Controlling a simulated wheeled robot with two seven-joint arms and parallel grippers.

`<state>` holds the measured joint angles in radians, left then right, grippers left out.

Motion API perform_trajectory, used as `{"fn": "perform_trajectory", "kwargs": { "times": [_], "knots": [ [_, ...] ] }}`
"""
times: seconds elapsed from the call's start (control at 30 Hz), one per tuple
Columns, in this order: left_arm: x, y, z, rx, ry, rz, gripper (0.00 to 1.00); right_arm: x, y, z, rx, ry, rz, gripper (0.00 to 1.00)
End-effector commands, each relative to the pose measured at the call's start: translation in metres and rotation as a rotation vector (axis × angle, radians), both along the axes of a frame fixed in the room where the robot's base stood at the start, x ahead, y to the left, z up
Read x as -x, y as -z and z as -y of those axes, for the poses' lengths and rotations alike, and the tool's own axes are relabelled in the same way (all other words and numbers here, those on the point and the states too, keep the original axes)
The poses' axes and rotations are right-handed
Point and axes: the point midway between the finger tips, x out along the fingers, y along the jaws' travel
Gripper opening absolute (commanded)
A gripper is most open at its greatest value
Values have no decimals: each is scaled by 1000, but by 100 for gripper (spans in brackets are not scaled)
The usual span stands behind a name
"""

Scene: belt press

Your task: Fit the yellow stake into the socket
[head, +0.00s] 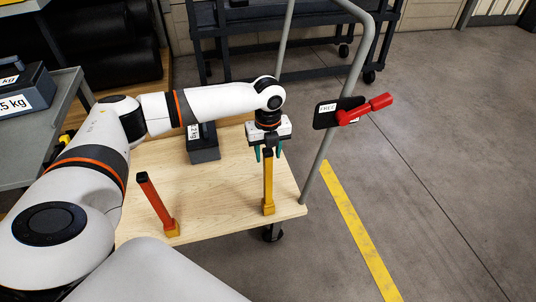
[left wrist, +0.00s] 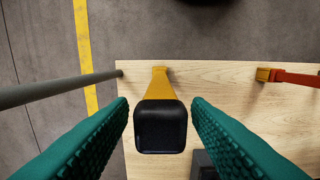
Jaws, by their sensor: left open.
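The yellow stake (head: 268,180) stands upright near the front right corner of the wooden deck, with a dark top and a wider yellow foot (head: 268,208). I cannot tell the socket from this foot. My left gripper (head: 268,152) points down over the top of the stake, its teal fingers open. In the left wrist view the stake's black top (left wrist: 160,127) sits between the spread fingers, with gaps on both sides. An orange-red stake (head: 152,199) leans on the left of the deck, rising from a yellow-orange base (head: 172,230). My right gripper is not in view.
The wooden deck (head: 220,200) belongs to a trolley with a grey tube handle (head: 327,150) at the right. A dark weight block (head: 204,148) sits farther back. A black plate with a red lever (head: 367,109) is on the handle. Open floor lies to the right.

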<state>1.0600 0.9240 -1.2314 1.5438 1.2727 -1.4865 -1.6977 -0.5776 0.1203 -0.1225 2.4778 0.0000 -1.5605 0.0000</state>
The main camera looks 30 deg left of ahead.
Motion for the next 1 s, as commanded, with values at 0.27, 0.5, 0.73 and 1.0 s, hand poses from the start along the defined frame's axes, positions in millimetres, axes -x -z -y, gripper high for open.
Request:
{"fn": "perform_trajectory", "kwargs": {
  "times": [0.27,0.5,0.73,1.0],
  "knots": [
    [-1,-66,0,1,-1,4,44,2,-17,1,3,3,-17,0],
    [-1,-96,0,1,-1,2,44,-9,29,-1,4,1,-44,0],
    [8,-70,31,11,-38,7,44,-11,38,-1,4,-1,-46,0],
    [67,26,153,184,-424,74,44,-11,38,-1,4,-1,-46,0]
  ]
}}
